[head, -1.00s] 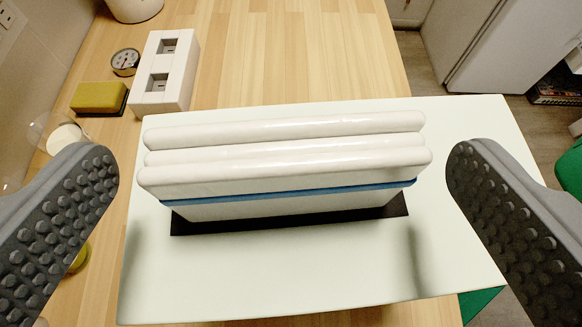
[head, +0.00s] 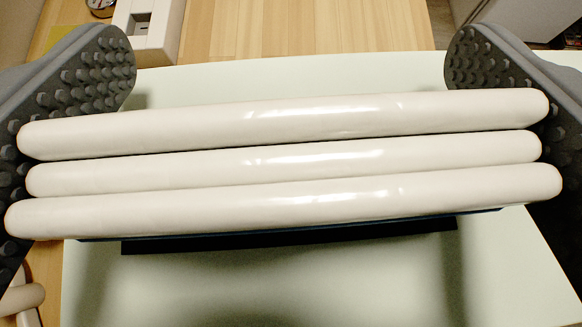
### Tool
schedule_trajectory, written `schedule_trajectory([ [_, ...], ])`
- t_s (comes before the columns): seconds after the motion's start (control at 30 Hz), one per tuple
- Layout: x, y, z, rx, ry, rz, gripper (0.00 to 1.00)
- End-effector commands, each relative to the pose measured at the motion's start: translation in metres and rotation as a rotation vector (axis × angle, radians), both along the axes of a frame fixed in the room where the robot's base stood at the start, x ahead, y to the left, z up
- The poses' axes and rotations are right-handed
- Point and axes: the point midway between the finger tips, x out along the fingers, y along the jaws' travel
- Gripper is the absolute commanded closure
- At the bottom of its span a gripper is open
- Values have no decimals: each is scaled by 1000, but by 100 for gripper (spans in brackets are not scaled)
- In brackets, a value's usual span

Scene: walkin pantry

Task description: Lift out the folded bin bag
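The folded bin bag (head: 290,160) is a white bundle of three long rounded folds with a blue band (head: 290,238) low on its near side. It stands above a dark slot (head: 290,240) in a pale green surface (head: 270,280); its lower part is hidden. My gripper (head: 290,60) straddles the bundle, with one grey studded finger at its left end and one at its right. The ends of the folds overlap the finger pads in view. I cannot tell whether the pads press on them.
A white block with square recesses (head: 150,30) stands on the wooden counter (head: 255,30) beyond the left finger. Part of a yellow sponge (head: 62,38) shows at the upper left. The pale surface in front of the bundle is clear.

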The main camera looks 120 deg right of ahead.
Motion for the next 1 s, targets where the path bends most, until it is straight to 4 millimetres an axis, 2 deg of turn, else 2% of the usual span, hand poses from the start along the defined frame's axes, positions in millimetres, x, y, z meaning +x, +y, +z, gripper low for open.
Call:
schedule_trajectory([
  [0.27,0,0,1,0,0,1,45],
  [0.47,1,0,11,-1,-3,3,45],
  [0.67,1,0,38,-2,-3,1,45],
  [1.0,1,0,99,-1,-6,2,45],
])
